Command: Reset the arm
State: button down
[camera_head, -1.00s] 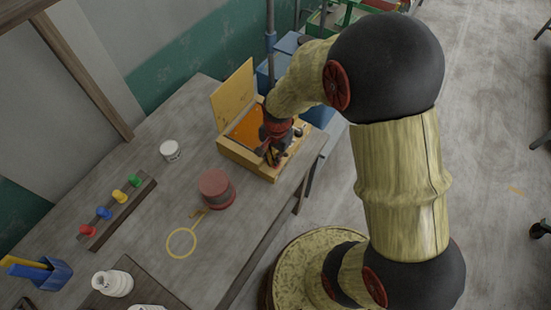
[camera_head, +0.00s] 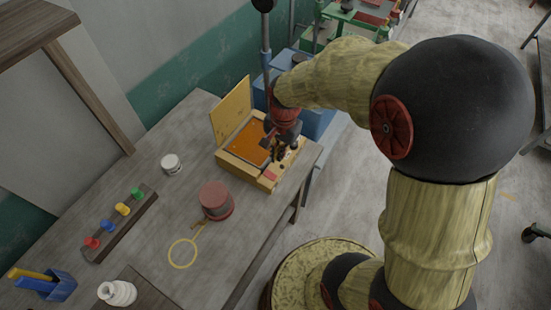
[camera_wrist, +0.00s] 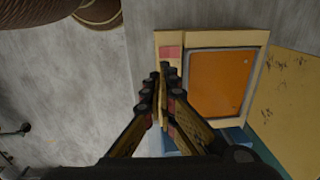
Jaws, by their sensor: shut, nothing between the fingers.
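My gripper (camera_head: 279,155) hangs from my bent arm above the right part of an open wooden box (camera_head: 232,168) on the table. In the wrist view my gripper (camera_wrist: 160,78) points at the box's near edge, with its fingers together and nothing between them. The box (camera_wrist: 262,40) has its yellow lid (camera_head: 231,111) raised and holds an orange panel (camera_head: 249,143), which also shows in the wrist view (camera_wrist: 218,84). The fingertips partly hide the box's side compartment. I cannot tell the exact height of the fingers above the box.
Blue bins (camera_head: 315,120) stand behind the box.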

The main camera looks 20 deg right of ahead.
jog(key=shift+s+r, duration=0.1)
jog(key=shift+r, duration=0.2)
dwell(0.4)
jog(key=s+a+r+n+t+b, duration=0.1)
jog(key=s+r+n+t+b, duration=0.4)
jog(key=s+r+n+b, duration=0.4)
jog(key=s+r+n, duration=0.1)
jog(key=s+r, duration=0.1)
jog(key=s, duration=0.3)
jog(key=shift+s+a+n, duration=0.25)
jog(key=shift+n, duration=0.15)
jog(key=c, duration=2.5)
grip_release()
